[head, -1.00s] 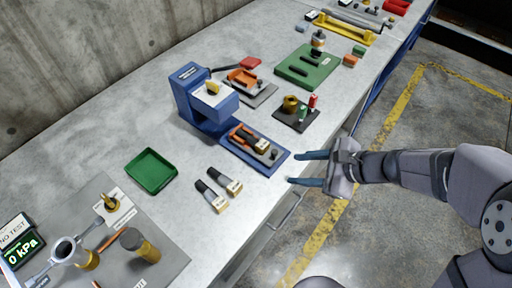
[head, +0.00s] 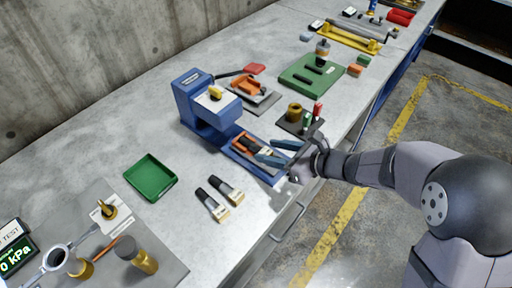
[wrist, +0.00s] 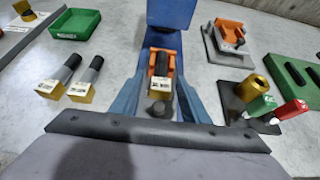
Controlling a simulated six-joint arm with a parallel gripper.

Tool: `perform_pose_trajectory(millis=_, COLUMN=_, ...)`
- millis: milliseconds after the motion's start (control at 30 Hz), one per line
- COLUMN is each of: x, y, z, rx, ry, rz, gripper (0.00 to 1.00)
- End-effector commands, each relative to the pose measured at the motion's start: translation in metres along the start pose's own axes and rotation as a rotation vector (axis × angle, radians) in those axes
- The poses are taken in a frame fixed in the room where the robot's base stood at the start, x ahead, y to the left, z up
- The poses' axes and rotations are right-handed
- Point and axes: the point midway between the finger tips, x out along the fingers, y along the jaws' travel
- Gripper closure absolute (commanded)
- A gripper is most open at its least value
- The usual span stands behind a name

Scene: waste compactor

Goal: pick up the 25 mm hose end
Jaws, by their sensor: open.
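Two dark hose ends with brass-coloured, labelled tips lie side by side on the bench, left of the blue press: one (head: 212,204) and its neighbour (head: 228,190). They also show at the left in the wrist view (wrist: 60,76). A third hose end (wrist: 160,72), with a dark body and a labelled lower part, lies in an orange cradle (wrist: 172,56) on the blue press's (head: 205,101) base. I cannot read which is 25 mm. My gripper (head: 266,151) is open and empty over the front of that base, its blue fingers either side of the cradled hose end in the wrist view.
A dark knob (wrist: 159,109) stands in front of the cradled hose end. A green tray (head: 151,178) lies left of the press. Right of it are a dark plate with a brass fitting (head: 295,111) and red and green pieces, and a green board (head: 298,83).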

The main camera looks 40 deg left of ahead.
Motion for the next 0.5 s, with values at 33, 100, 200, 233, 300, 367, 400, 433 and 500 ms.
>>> perform_pose_trajectory(millis=33, x=0.000, y=0.000, z=0.000, rx=0.000, ry=0.000, rz=0.000, gripper=0.58)
perform_pose_trajectory(millis=100, x=0.002, y=0.000, z=0.000, rx=0.000, ry=0.001, rz=0.001, gripper=0.58)
perform_pose_trajectory(millis=200, x=0.009, y=0.000, z=0.002, rx=-0.001, ry=0.002, rz=0.003, gripper=0.58)
perform_pose_trajectory(millis=233, x=0.012, y=0.000, z=0.003, rx=0.000, ry=0.002, rz=0.003, gripper=0.58)
perform_pose_trajectory(millis=300, x=0.019, y=-0.001, z=0.004, rx=-0.001, ry=0.002, rz=0.003, gripper=0.58)
perform_pose_trajectory(millis=367, x=0.026, y=-0.002, z=0.005, rx=-0.001, ry=0.002, rz=0.003, gripper=0.58)
perform_pose_trajectory(millis=400, x=0.031, y=-0.002, z=0.005, rx=0.000, ry=0.002, rz=0.004, gripper=0.58)
perform_pose_trajectory(millis=433, x=0.035, y=-0.002, z=0.005, rx=-0.001, ry=0.002, rz=0.003, gripper=0.58)
perform_pose_trajectory(millis=500, x=0.042, y=-0.002, z=0.004, rx=0.000, ry=0.002, rz=0.003, gripper=0.58)
